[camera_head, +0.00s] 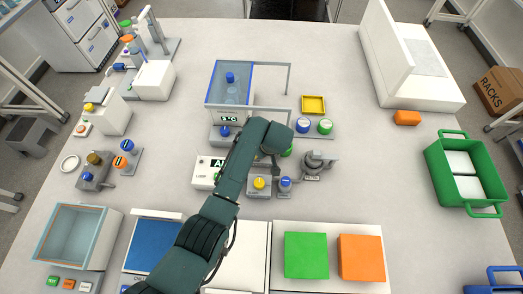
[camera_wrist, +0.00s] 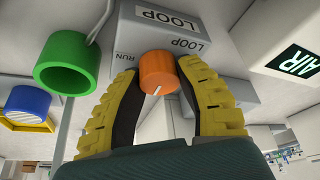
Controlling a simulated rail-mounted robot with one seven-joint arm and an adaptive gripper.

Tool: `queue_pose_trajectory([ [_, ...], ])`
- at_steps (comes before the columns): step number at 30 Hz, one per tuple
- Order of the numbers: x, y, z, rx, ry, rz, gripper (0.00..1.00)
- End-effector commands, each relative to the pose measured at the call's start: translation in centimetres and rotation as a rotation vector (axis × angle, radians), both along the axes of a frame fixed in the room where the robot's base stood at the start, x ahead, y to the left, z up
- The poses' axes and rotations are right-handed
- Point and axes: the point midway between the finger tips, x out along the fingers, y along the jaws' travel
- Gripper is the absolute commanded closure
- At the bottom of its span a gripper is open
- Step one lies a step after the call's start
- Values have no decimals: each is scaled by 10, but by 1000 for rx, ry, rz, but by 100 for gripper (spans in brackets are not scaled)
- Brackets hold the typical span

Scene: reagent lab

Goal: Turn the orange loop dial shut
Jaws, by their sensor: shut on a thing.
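The orange loop dial (camera_wrist: 158,72) sits on the front of a grey box marked LOOP (camera_wrist: 165,38) in the wrist view. A white line marks its face, slanting toward the lower left. RUN is printed on the box left of the dial. My gripper (camera_wrist: 158,84) has its yellow ridged fingers on either side of the dial and is shut on it. In the head view my arm reaches over the middle of the bench, and the dial is hidden behind it.
A box with an AIR display (camera_wrist: 299,60) stands close on the right in the wrist view. A green ring-shaped part (camera_wrist: 66,62) and a blue cap (camera_wrist: 27,104) are at the left. A yellow-knobbed unit (camera_head: 259,184) stands beside my arm.

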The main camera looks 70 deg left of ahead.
Motion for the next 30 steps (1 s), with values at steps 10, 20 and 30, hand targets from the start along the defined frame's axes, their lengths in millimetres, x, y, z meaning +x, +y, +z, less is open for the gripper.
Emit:
queue_pose_trajectory([
  [10,-2,-2,-4,-5,4,0,51],
  [20,0,-1,-1,-1,1,-1,35],
  [30,4,-20,49,4,-4,-2,35],
])
